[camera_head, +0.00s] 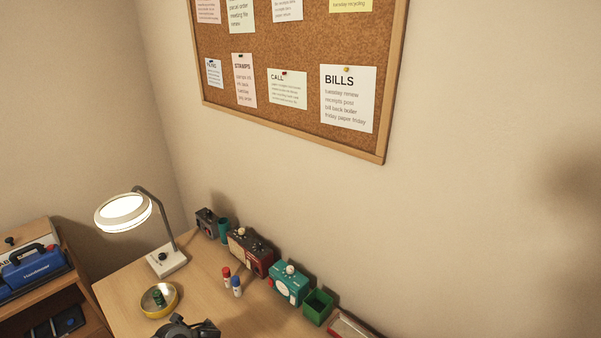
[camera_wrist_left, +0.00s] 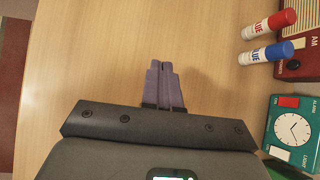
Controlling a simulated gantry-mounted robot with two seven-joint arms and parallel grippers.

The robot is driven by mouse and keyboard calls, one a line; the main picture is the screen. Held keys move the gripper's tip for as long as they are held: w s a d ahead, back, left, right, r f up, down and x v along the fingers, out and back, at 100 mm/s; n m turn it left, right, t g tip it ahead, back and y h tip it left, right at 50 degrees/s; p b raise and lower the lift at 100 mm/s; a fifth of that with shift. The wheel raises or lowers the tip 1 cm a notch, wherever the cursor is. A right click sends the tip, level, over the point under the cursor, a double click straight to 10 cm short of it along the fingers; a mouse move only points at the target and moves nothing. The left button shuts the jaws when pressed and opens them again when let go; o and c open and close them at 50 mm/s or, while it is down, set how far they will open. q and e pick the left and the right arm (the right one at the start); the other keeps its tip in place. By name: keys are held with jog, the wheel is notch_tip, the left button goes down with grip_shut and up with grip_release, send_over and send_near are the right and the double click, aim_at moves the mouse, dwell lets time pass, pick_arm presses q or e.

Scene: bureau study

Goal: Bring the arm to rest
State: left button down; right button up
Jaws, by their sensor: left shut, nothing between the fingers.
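My left gripper (camera_wrist_left: 164,68) is in the left wrist view, its two purple fingers pressed together with nothing between them. It is above a bare stretch of the wooden desk (camera_wrist_left: 90,60), and a soft shadow lies beside the fingers. How high it is above the desk I cannot tell. In the head view a dark part of my left arm shows at the bottom edge, over the desk (camera_head: 125,290); the fingers cannot be made out there. My right gripper is in neither view.
A lit lamp (camera_head: 168,262) and a yellow round dish (camera_head: 170,308) stand on the desk's left part. Red (camera_head: 226,272) and blue (camera_head: 237,287) glue sticks stand near a teal clock (camera_head: 287,283), a dark red radio (camera_head: 262,261) and a green box (camera_head: 318,305) along the wall.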

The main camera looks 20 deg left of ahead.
pick_arm(q)
jog(key=s+d+r+n+h+p, duration=0.25)
jog(key=s+d, duration=0.25)
jog(key=d, duration=0.7)
jog(key=s+d+r+n+h+p, duration=0.2)
jog(key=s+d+n, duration=0.2)
jog(key=d, duration=0.7)
jog(key=s+d+r+n+h+p, duration=0.3)
jog(key=s+d+r+n, duration=0.1)
jog(key=s+r+n, duration=0.8)
jog(key=shift+d+r, duration=0.15)
jog(key=shift+r, duration=0.5)
jog(key=c, duration=1.8)
grip_release()
